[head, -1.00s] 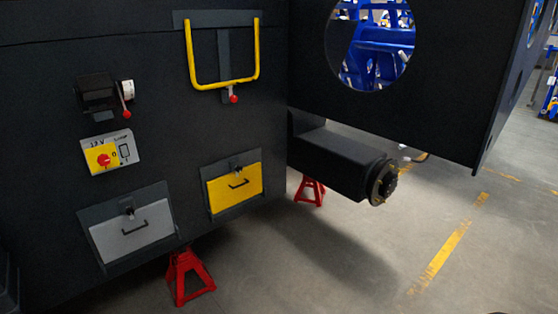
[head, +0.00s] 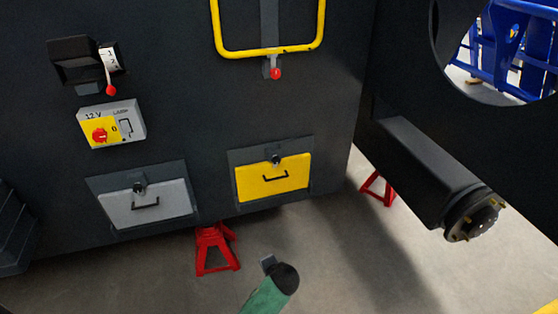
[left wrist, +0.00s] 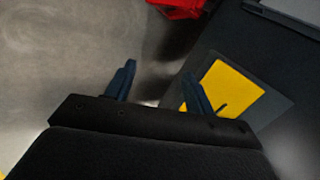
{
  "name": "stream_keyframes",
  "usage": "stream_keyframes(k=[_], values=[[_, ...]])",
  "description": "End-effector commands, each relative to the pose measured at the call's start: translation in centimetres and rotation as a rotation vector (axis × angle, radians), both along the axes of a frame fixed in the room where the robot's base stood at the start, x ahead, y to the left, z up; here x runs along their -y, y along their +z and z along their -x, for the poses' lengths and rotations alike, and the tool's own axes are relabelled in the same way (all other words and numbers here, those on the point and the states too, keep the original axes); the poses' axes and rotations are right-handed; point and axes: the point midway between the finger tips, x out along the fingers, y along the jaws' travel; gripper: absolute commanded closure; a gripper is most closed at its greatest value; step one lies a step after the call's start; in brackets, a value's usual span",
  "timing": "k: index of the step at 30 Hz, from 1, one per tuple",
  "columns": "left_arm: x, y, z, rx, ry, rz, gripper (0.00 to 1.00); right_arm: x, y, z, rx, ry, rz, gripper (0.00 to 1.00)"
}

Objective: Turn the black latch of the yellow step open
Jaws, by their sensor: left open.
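The yellow step (head: 258,186) is a panel in a dark frame low on the black chassis wall. Its small black latch (head: 276,160) sits at the panel's top middle, above a black handle. My left gripper (left wrist: 158,88) is open in the left wrist view, with dark blue fingers apart and nothing between them. The yellow step (left wrist: 232,92) shows beyond the right finger, which covers part of it. I cannot make out the latch there. In the head view, a green link with a dark rounded end, seemingly mine, shows at the bottom below the step. My right gripper is not in view.
A grey panel (head: 170,203) with its own latch is left of the yellow step. Above are a yellow bar (head: 270,51), a red-knobbed lever and a switch box (head: 111,124). Red stands (head: 216,250) and a protruding axle (head: 425,165) are near. Grey floor lies in front.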

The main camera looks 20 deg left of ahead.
Motion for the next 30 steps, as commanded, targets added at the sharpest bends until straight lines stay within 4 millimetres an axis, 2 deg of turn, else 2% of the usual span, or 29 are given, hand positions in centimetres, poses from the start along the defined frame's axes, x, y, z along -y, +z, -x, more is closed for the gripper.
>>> stream_keyframes(k=[1, 3, 8, 12, 18, 21, 24, 30], values=[[-0.4, 0.7, -2.6, 0.019, -0.037, -0.069, 0.47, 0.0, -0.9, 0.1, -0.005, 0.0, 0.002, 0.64], [-0.8, 1.4, -5.9, 0.046, -0.092, -0.172, 0.47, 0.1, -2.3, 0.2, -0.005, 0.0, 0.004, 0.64], [-1.7, 3.8, -13.4, 0.093, -0.215, -0.421, 0.47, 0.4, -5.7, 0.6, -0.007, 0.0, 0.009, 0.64], [-2.4, 6.7, -19.8, 0.121, -0.316, -0.652, 0.47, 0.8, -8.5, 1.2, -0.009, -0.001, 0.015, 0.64], [-3.3, 10.9, -27.3, 0.133, -0.43, -0.958, 0.47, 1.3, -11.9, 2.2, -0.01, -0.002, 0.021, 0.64], [-3.6, 12.4, -29.8, 0.129, -0.467, -1.067, 0.47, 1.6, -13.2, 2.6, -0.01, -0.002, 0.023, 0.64], [-3.8, 13.4, -31.3, 0.125, -0.49, -1.137, 0.47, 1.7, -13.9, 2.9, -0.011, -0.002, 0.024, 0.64], [-4.2, 14.1, -32.9, 0.122, -0.505, -1.184, 0.47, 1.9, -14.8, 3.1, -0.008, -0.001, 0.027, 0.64]])
